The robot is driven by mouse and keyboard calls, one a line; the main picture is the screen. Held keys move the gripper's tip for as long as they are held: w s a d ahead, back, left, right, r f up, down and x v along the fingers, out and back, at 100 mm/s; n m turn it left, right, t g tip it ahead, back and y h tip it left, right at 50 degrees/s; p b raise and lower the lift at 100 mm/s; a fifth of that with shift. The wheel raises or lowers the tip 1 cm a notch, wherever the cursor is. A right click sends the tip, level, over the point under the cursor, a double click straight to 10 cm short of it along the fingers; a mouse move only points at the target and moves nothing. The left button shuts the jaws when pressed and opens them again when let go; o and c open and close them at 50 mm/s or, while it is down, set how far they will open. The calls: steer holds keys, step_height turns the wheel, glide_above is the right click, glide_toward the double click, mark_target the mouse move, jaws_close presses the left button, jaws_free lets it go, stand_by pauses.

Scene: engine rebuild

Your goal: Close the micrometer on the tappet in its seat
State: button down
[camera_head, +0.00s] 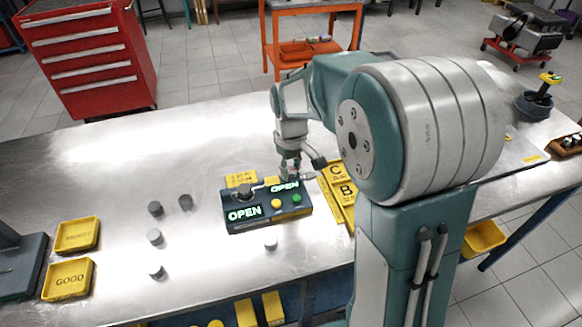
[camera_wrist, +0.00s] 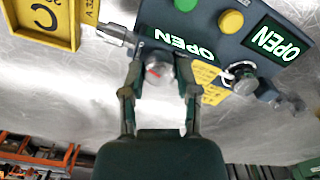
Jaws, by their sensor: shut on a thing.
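The dark gauge block (camera_head: 268,212) stands on the bench with two lit displays, both reading OPEN. In the wrist view, the block (camera_wrist: 215,30) is at the top. A silver micrometer barrel (camera_wrist: 115,36) sticks out at its left end. My gripper (camera_wrist: 160,82) is at the block's edge, its fingers either side of a round grey part (camera_wrist: 157,71) with a red line, and shut on it. I cannot tell whether this is the tappet or a micrometer knob. A second round fitting (camera_wrist: 243,78) with a pale ring shows beside it. In the head view, my gripper (camera_head: 291,173) hides the block's back right.
Several loose grey cylinders, one (camera_head: 155,237) among them, stand on the bench left and in front of the block. Yellow trays (camera_head: 67,279) lie at the far left. A lettered yellow tray (camera_head: 338,195) lies close right. The bench's back left is clear.

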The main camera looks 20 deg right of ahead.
steer(key=shift+w+n, duration=0.1)
steer(key=shift+n, duration=1.8)
steer(key=shift+c, duration=1.8)
jaws_free()
steer(key=shift+a, duration=0.1)
step_height(320, 180, up, 12)
steer(key=shift+f, duration=0.1)
